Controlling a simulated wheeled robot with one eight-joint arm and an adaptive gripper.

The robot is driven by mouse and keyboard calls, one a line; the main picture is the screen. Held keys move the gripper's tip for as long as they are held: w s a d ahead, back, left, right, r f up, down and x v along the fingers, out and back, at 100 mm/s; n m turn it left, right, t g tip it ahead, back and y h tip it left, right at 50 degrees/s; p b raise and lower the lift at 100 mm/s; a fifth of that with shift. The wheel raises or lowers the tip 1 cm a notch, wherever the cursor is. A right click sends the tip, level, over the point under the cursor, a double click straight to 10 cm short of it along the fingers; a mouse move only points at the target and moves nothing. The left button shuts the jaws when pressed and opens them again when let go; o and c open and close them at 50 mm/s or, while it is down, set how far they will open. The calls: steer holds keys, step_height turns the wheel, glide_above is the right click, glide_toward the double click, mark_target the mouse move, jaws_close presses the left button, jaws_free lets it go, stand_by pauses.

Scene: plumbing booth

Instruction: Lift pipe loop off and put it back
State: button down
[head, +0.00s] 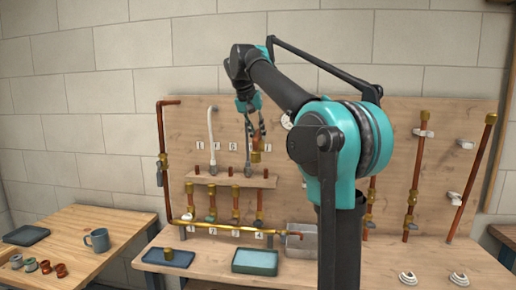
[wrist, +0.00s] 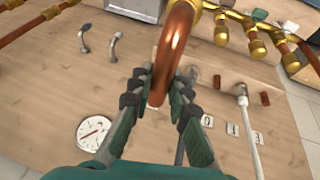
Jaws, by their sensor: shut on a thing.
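A copper pipe loop (wrist: 172,55) with a brass fitting shows large in the wrist view, between the two fingers of my gripper (wrist: 152,88). The fingers are shut on its curved part. In the head view my gripper (head: 255,130) is in front of the upright wooden board, above the small shelf (head: 238,181). The loop's brass end (head: 255,157) hangs below the fingers, apparently clear of the shelf. Short copper stubs (head: 231,170) stand along the shelf. The fingers hide part of the loop.
A white upright pipe (head: 211,138) rises from the shelf left of my gripper. A brass manifold (head: 225,228) with several valves lies below. A blue tray (head: 167,257) and a green-topped box (head: 255,261) are on the bench. A gauge (wrist: 93,131) is on the board.

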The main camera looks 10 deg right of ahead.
steer(key=shift+r, duration=2.75)
